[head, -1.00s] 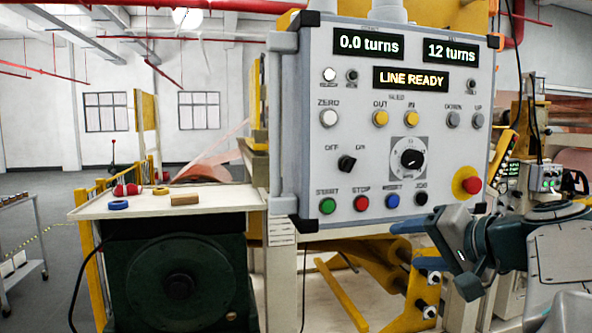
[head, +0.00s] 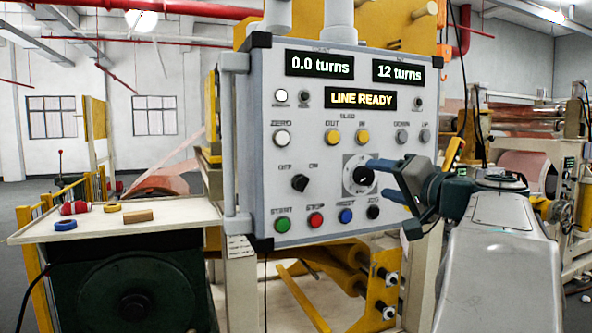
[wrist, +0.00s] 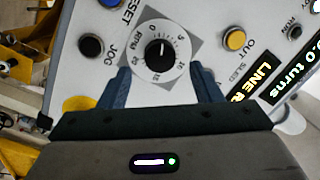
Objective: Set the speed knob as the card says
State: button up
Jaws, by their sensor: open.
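The speed knob (head: 360,175) is a black knob on a round white dial at the right of the control panel. In the wrist view my gripper (wrist: 161,78) has one finger on each side of the dial's lower part, with nothing held. I see no legible card.
The grey panel (head: 262,160) reads 0.0 turns, 12 turns and LINE READY. A blue button (head: 346,216), a black JOG button (head: 373,212) and a yellow button (head: 362,137) sit close to the dial. A bench (head: 170,215) with small items stands at left.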

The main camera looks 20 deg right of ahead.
aim_at(369, 178)
jog(key=shift+w+a+p, duration=0.2)
jog(key=shift+w+p, duration=0.2)
jog(key=shift+w, duration=1.4)
jog(key=c, duration=1)
jog(key=shift+f+b, duration=0.15)
jog(key=shift+b, duration=0.15)
